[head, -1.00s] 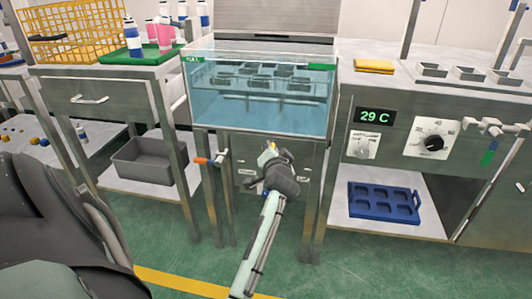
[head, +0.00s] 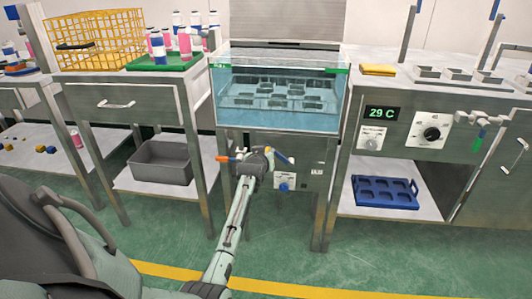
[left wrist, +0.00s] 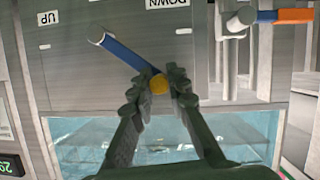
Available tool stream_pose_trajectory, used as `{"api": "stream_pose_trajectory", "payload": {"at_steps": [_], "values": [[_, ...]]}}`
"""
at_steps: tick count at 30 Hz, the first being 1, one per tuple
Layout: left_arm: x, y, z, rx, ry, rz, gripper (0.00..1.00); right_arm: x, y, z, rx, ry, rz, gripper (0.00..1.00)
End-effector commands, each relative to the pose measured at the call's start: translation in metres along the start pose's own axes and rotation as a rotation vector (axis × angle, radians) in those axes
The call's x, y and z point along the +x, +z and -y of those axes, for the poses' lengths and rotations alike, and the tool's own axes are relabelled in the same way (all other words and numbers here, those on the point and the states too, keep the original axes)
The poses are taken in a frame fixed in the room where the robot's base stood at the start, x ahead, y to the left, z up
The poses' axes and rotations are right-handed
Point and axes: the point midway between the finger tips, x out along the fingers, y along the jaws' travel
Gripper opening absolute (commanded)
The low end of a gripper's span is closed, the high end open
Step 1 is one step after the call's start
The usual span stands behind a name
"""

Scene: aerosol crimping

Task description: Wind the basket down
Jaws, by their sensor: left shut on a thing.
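The basket (head: 272,101), a grey rack with several pockets, hangs level in the water of the glass-fronted tank (head: 225,112). Below the tank is a steel panel with labels UP (left wrist: 48,18) and DOWN (left wrist: 168,3), upside down in the left wrist view. The crank has a blue bar (left wrist: 126,57), a pale end and a yellow part (left wrist: 159,84). My left gripper (left wrist: 158,90) is shut on the crank at the yellow part. In the head view the left gripper (head: 264,157) hides part of the crank. My right gripper is in neither view.
An orange-handled valve (head: 223,158) stands close left of my left gripper. A grey bin (head: 160,164) and a blue rack (head: 386,192) lie on shelves either side. The green floor in front is clear.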

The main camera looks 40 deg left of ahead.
Motion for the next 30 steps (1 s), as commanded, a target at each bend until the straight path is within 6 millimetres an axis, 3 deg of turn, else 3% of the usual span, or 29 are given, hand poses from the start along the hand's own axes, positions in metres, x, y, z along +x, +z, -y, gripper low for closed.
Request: {"api": "stream_pose_trajectory", "payload": {"at_steps": [1, 8, 20, 24, 30], "values": [[0.004, -0.001, 0.010, -0.036, 0.007, -0.008, 0.00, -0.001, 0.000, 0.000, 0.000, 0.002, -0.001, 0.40], [0.015, 0.020, 0.022, -0.236, 0.090, -0.007, 0.00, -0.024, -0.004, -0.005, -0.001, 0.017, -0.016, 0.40], [0.025, 0.046, 0.032, -0.493, 0.198, -0.006, 0.00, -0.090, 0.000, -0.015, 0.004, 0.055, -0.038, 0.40], [0.027, 0.051, 0.033, -0.490, 0.196, -0.005, 0.00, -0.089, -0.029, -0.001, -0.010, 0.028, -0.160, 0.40], [0.029, 0.057, 0.033, -0.486, 0.195, -0.002, 0.00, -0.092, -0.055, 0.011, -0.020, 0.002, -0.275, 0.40]]}}
